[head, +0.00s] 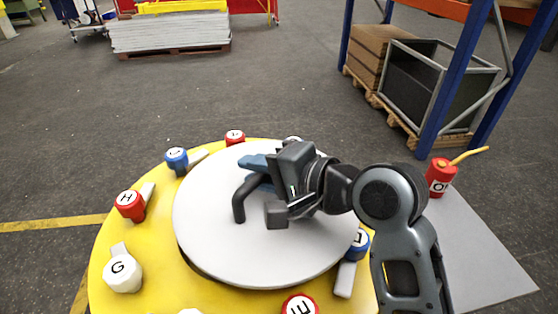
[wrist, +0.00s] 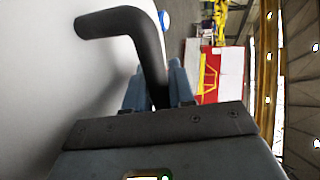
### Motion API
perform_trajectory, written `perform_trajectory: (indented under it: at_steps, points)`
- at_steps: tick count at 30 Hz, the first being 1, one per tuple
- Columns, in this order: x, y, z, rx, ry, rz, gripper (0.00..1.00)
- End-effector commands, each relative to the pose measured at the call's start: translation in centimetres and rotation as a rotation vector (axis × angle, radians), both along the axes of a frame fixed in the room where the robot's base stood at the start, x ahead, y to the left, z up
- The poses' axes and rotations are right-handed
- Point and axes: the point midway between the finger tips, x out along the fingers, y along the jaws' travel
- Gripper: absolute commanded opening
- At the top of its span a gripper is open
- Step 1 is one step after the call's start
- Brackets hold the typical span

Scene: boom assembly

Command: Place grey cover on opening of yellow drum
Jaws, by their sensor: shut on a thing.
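The grey cover (head: 210,225) is a large pale round disc with a dark bent handle (head: 241,200). It lies over the middle of the yellow drum (head: 125,235), whose top shows as a ring around it. A dark gap shows below the cover's lower left edge; I cannot tell whether the cover is fully seated. My gripper (head: 256,165) is over the cover, its blue-grey fingers shut on the handle. The wrist view shows the fingers (wrist: 158,85) on either side of the dark handle (wrist: 125,22), with the pale cover (wrist: 45,90) at left.
Lettered knobs in red (head: 130,204), blue (head: 176,160) and white (head: 122,270) stand around the drum's rim, close to the cover. A red can with a yellow spout (head: 440,178) stands on a grey surface (head: 480,255) at right. A blue-post rack (head: 458,85) stands behind.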

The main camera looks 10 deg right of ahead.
Motion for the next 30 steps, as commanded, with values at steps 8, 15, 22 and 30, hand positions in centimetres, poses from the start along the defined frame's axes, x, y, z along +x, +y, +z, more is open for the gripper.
perform_trajectory:
  at_steps: [8,15,22,30]
  points:
    - [1.0,3.9,-1.8,0.006,-0.008,0.001,0.0]
    - [1.3,5.1,-2.6,0.007,-0.01,-0.001,0.0]
    - [1.3,5.1,-3.9,0.005,-0.008,-0.001,0.0]
    - [1.3,5.2,-6.5,0.006,-0.009,-0.001,0.0]
